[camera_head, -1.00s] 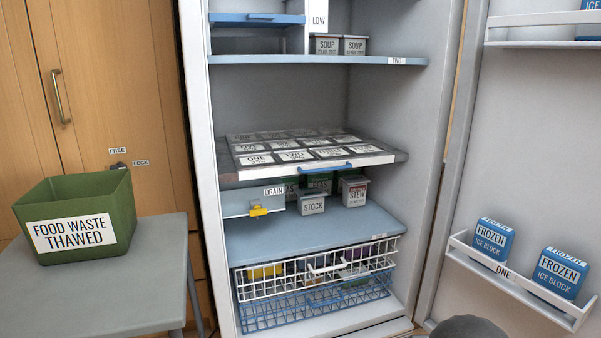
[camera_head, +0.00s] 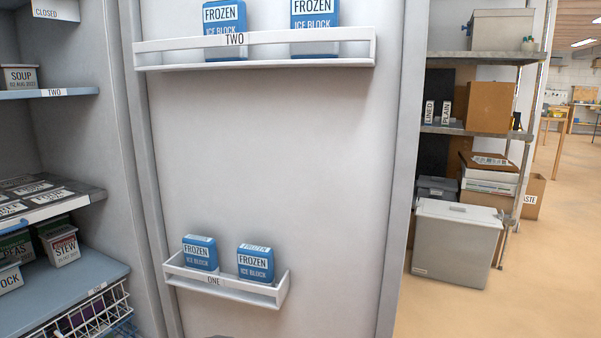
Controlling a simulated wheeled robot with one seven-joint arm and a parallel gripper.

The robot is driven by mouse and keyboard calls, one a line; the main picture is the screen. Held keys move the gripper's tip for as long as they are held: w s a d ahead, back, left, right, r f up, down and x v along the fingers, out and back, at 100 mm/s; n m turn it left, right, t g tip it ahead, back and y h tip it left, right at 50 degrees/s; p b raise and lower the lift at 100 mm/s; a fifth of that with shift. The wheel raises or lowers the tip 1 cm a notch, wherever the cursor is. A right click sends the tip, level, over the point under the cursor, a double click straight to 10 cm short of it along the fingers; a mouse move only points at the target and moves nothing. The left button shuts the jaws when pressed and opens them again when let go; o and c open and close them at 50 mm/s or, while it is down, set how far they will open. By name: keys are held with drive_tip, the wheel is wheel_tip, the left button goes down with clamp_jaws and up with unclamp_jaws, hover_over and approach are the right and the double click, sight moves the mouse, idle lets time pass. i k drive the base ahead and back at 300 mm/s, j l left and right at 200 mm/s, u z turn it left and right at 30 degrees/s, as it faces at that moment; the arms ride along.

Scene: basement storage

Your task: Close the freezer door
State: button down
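The freezer door (camera_head: 270,140) stands open, its inner face toward me, filling the middle of the view. It carries an upper rack labelled TWO (camera_head: 255,63) and a lower rack labelled ONE (camera_head: 232,290), each holding two blue frozen ice blocks (camera_head: 255,263). The open freezer cabinet (camera_head: 80,130) is at the left, with soup, stew and other tubs on its shelves. The door's free edge (camera_head: 402,150) is toward the right. No door handle shows. My gripper is not in view.
Right of the door stands a metal shelf unit (camera_head: 470,131) with boxes. A grey lidded bin (camera_head: 455,243) sits on the floor before it. Free tan floor (camera_head: 545,275) lies at the right. A wire basket (camera_head: 95,318) is low in the freezer.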

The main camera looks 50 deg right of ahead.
sight(313, 163)
drive_tip(key=k+l+u, duration=0.15)
drive_tip(key=l, duration=0.35)
drive_tip(key=k+l+u, duration=0.15)
drive_tip(key=l, duration=0.3)
drive_tip(key=k+l+u, duration=0.2)
drive_tip(key=l, duration=0.25)
drive_tip(key=k+l+u, duration=0.15)
drive_tip(key=l, duration=0.3)
drive_tip(key=k+l+u, duration=0.15)
drive_tip(key=l, duration=0.25)
drive_tip(key=k+l+u, duration=0.15)
drive_tip(key=k+l, duration=0.2)
drive_tip(key=l+u, duration=0.25)
drive_tip(key=l, duration=0.55)
drive_tip(key=l+u, duration=0.3)
drive_tip(key=l, duration=0.45)
